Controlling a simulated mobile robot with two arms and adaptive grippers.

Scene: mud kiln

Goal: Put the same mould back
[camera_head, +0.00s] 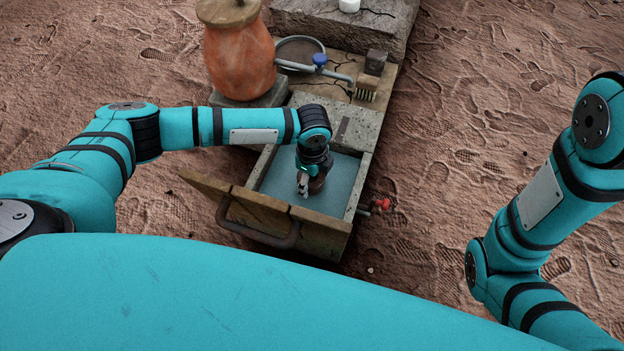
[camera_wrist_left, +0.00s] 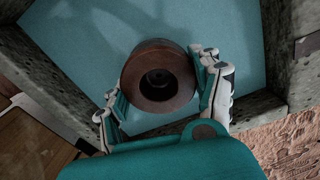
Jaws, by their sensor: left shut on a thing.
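The mould is a dark brown round piece with a hole in its middle (camera_wrist_left: 158,78). In the left wrist view it sits between the two fingers of my left gripper (camera_wrist_left: 163,95), which is shut on it. In the head view my left gripper (camera_head: 306,188) points down into a stone basin with a blue-green floor (camera_head: 345,172). The mould (camera_head: 317,184) shows there only as a small dark patch beside the fingers. I cannot tell whether it touches the basin floor. My right arm shows at the right, but its gripper is out of view.
A wooden front board with a dark handle (camera_head: 262,220) closes the near side of the basin. A red tap (camera_head: 381,204) sticks out on the right. Behind are an orange clay jar (camera_head: 240,60), a brush (camera_head: 370,75) and a blue-handled tap (camera_head: 319,60).

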